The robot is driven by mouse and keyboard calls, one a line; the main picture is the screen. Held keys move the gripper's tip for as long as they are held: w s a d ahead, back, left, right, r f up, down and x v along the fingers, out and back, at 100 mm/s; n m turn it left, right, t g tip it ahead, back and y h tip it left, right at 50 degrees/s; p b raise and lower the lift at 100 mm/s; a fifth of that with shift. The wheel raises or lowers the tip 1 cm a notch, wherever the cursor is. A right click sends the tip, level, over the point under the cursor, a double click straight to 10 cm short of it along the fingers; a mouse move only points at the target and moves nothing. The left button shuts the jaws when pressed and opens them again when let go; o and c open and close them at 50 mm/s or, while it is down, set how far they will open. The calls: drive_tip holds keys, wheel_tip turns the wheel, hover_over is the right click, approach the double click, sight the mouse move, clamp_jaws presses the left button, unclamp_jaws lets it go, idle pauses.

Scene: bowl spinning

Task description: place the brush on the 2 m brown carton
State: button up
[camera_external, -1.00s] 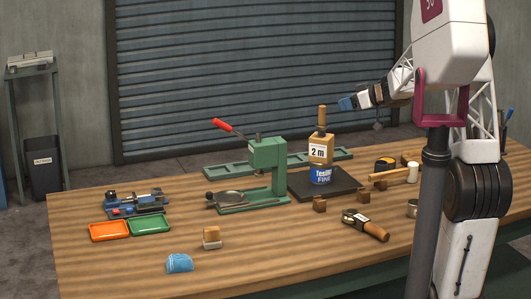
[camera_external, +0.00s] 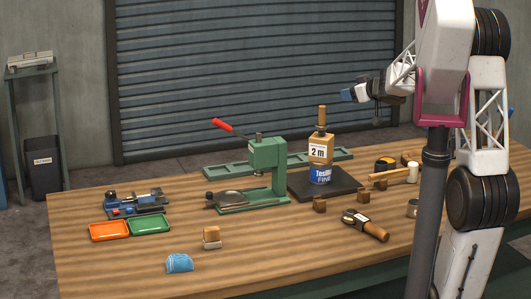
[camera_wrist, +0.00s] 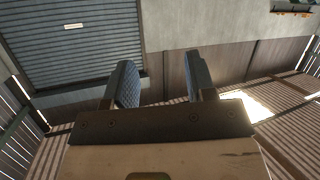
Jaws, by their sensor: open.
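My gripper (camera_external: 349,95) is in the air above and to the right of the carton, apart from the brush, pointing left. In the wrist view my gripper (camera_wrist: 162,82) has its two blue fingers wide apart with nothing between them.
A green press with a red lever (camera_external: 267,165) is to the left. A wooden-handled tool (camera_external: 366,226) and small blocks lie in front. The bench's front middle is clear.

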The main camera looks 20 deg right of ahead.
drive_tip(key=s+m+g+h, duration=0.3)
drive_tip(key=s+m+h, duration=0.3)
drive_tip(key=s, duration=1.2)
drive_tip(key=s+a+f+g, duration=0.2)
drive_tip(key=s+a+f, duration=0.1)
drive_tip(key=s, duration=0.6)
drive_tip(key=s+a+f+g+y, duration=0.1)
drive_tip(key=s+a+f+g, duration=0.2)
drive_tip(key=s, duration=0.6)
drive_tip(key=s+a+f+g, duration=0.3)
drive_tip(key=s+f, duration=0.1)
drive_tip(key=s, duration=0.6)
drive_tip(key=shift+a+f+y, duration=0.2)
drive_tip(key=shift+a+y, duration=0.1)
drive_tip(key=shift+a, duration=0.1)
